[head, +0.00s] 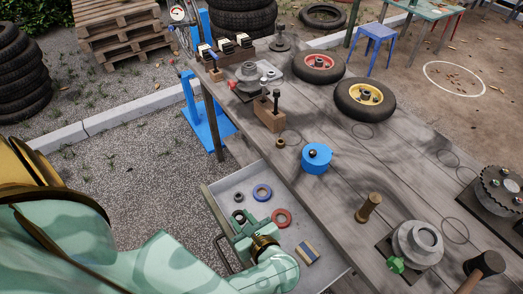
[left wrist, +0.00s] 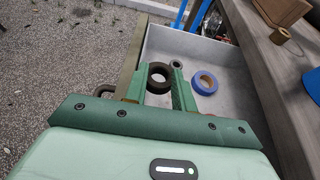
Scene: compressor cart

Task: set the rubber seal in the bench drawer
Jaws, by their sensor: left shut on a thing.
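My left gripper (head: 243,226) is over the open bench drawer (head: 243,180), at its handle side. In the left wrist view its green fingers (left wrist: 159,82) are shut on a dark rubber seal (left wrist: 160,75), a thick black ring between the fingertips. In the head view the seal is mostly hidden by the gripper. The grey drawer floor (left wrist: 215,52) shows beyond and beside the seal; I cannot tell whether the seal touches it. My right gripper is not in view.
The drawer also holds a blue ring (head: 262,192), a small dark nut (head: 239,197), a red ring (head: 281,218) and a striped block (head: 307,253). The bench top (head: 330,190) overhangs on the right, with a blue canister (head: 316,159) near its edge.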

